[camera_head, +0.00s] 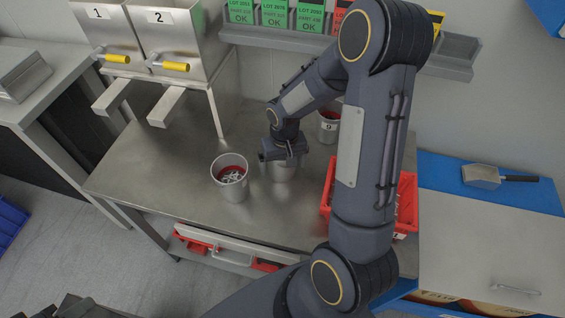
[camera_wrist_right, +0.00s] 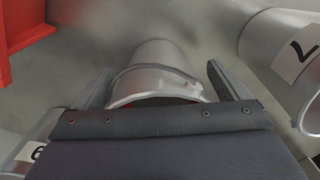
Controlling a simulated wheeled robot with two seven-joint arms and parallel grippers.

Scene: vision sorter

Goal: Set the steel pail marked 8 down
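A plain steel pail (camera_head: 284,171) stands on the steel table, with no number visible on it. My right gripper (camera_head: 283,150) is just above and behind it. In the right wrist view the same pail (camera_wrist_right: 155,62) lies between the two spread fingers of my right gripper (camera_wrist_right: 160,75). A small gap shows on the right side; the left finger is very close to its rim. The fingers look open around the pail. My left gripper is not in view.
A pail marked 9 (camera_head: 328,127) stands behind. A red crate (camera_head: 327,192) is on the right. Free table lies front left.

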